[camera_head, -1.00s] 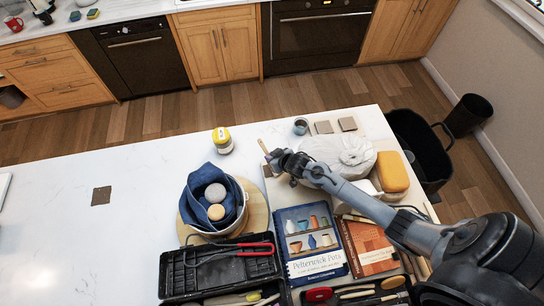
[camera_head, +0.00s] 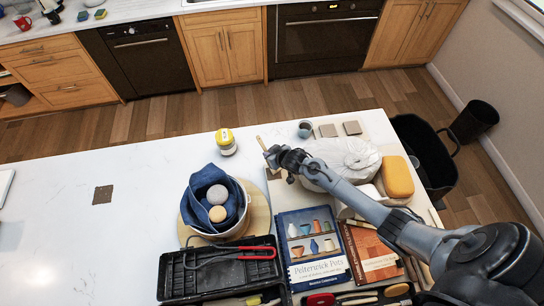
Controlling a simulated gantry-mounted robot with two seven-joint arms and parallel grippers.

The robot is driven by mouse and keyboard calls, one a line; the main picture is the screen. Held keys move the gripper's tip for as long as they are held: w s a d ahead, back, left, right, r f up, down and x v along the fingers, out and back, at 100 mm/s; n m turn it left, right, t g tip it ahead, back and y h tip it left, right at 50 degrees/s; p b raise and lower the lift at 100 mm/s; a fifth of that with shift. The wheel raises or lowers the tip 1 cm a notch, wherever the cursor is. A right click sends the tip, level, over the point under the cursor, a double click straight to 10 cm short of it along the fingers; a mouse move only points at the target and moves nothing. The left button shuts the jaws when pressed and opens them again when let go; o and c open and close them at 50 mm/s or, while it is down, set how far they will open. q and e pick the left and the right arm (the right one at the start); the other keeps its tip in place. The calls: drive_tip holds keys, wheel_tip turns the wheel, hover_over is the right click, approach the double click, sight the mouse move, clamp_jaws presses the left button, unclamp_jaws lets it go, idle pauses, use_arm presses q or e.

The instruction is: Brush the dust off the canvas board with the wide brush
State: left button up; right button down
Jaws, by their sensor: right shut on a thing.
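My right gripper (camera_head: 274,157) is shut on a thin, light wooden handle (camera_head: 261,143), which I take to be the wide brush's. Its bristle end cannot be made out. The gripper is over the far left part of a pale beige board (camera_head: 282,198), which could be the canvas board; it lies under the books and the white wrapped lump. My right arm hides part of this board. I cannot make out dust on it. My left gripper is not in view.
A white lump (camera_head: 342,157), yellow sponge (camera_head: 397,176) and two books (camera_head: 312,246) crowd around my right arm. The counter's left is mostly clear.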

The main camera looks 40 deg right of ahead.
sight(262, 143)
drive_tip(key=shift+w+f+b, duration=0.25)
drive_tip(key=shift+w+b, duration=0.2)
drive_tip(key=shift+w, duration=0.8)
drive_tip(key=shift+w+r+b, duration=0.1)
drive_tip(key=shift+w+b, duration=0.3)
drive_tip(key=shift+w, duration=0.25)
drive_tip(key=shift+w+b, duration=0.35)
drive_tip(key=shift+w, duration=0.2)
drive_tip(key=shift+d, duration=0.1)
drive_tip(key=shift+r+p, duration=1.1)
drive_tip(key=shift+p, duration=0.1)
